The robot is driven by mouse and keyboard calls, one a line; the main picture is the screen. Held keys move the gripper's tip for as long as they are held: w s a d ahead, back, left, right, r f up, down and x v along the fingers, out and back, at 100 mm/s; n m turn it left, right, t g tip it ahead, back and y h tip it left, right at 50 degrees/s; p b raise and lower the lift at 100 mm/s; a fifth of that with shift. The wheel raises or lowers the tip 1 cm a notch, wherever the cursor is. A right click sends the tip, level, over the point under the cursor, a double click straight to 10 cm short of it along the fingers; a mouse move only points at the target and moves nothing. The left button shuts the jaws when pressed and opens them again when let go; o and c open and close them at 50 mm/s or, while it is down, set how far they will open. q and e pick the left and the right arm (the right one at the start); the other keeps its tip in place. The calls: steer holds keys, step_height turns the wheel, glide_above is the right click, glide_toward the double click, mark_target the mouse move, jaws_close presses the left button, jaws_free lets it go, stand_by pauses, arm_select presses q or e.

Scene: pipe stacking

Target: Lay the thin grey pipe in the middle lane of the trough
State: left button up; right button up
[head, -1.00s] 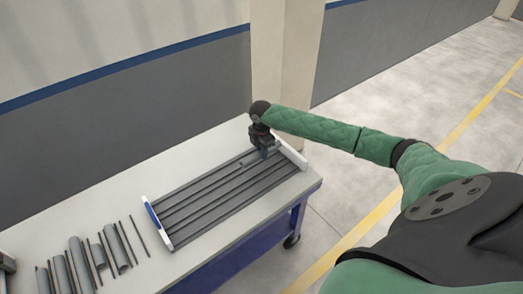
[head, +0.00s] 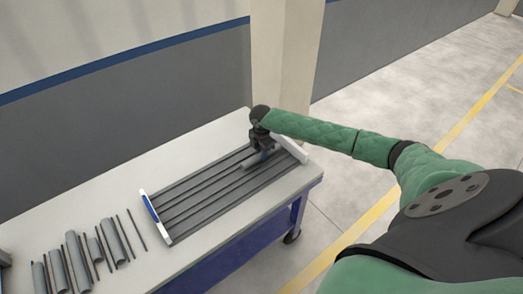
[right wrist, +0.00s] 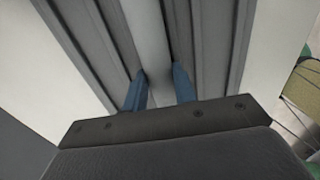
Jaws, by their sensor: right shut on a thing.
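The trough (head: 148,203) lies on the table, a long grey tray with parallel lanes and white ends, one bearing a blue strip. My right gripper (head: 263,156) is over its far right part, pointing down. It is shut on the thin grey pipe (head: 250,163), which lies along the lanes near the middle. In the right wrist view, the pipe (right wrist: 147,35) runs between the blue fingers of the gripper (right wrist: 160,85), with ridges on both sides. I cannot tell whether it touches the lane floor. My left gripper is not in view.
Several loose grey pipes and thin rods (head: 85,255) lie on the table (head: 110,195) left of the trough. A pale pillar (head: 285,70) stands just behind the table's far right corner. Table top behind the trough is clear.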

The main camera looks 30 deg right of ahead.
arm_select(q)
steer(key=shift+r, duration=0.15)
arm_select(e)
steer(key=shift+f, duration=0.4)
steer(key=o, duration=1)
steer(key=shift+o, duration=0.2)
steer(key=shift+r, duration=0.55)
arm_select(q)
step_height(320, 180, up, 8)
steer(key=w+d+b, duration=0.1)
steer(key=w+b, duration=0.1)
arm_select(e)
step_height(320, 180, up, 7)
steer(key=shift+f, duration=0.1)
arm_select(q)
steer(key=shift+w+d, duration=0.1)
